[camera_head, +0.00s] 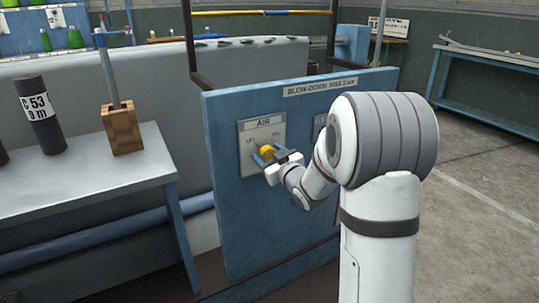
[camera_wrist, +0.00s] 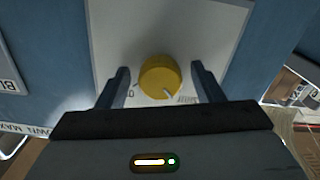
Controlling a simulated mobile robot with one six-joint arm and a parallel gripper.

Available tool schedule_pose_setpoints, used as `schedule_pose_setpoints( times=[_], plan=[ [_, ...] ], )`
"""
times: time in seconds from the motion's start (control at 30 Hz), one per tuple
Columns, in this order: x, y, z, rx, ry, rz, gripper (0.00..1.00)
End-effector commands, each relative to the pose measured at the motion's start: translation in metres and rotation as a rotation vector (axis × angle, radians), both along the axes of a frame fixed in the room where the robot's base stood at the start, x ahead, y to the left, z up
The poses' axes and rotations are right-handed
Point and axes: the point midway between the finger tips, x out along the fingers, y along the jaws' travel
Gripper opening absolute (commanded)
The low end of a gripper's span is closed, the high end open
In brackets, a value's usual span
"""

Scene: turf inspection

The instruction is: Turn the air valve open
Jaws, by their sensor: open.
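The air valve is a round yellow knob (camera_head: 267,152) on a light plate labelled AIR (camera_head: 250,150), fixed to a blue upright panel (camera_head: 230,215). My gripper (camera_head: 269,158) is at the knob, with its fingers open. In the wrist view the yellow knob (camera_wrist: 161,76) sits between the two fingertips of my gripper (camera_wrist: 160,82), with a gap on each side. A pale pointer mark shows at the knob's lower right edge. Print on the plate beside the knob is partly hidden.
A second plate (camera_head: 320,126) on the panel is mostly hidden behind my arm. A grey bench (camera_head: 75,185) on the left holds a dark cylinder (camera_head: 40,112) marked C 53 and a wooden block (camera_head: 122,129) with an upright rod. Open floor (camera_head: 475,190) lies on the right.

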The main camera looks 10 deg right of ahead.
Motion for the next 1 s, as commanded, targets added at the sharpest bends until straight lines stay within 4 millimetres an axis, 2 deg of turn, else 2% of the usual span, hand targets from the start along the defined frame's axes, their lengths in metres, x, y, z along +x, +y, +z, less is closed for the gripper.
schedule_pose_setpoints(
  times=[0.1,0.37,0.9,1.0],
  plan=[
    [0.0059,0.0018,0.0000,0.000,-0.001,-0.001,0.61],
    [0.0068,0.0016,0.0005,0.000,0.000,-0.002,0.60],
    [0.0066,0.0008,0.0004,0.000,-0.001,-0.003,0.16],
    [0.0066,-0.0019,0.0005,0.002,0.000,-0.005,0.16]
  ],
)
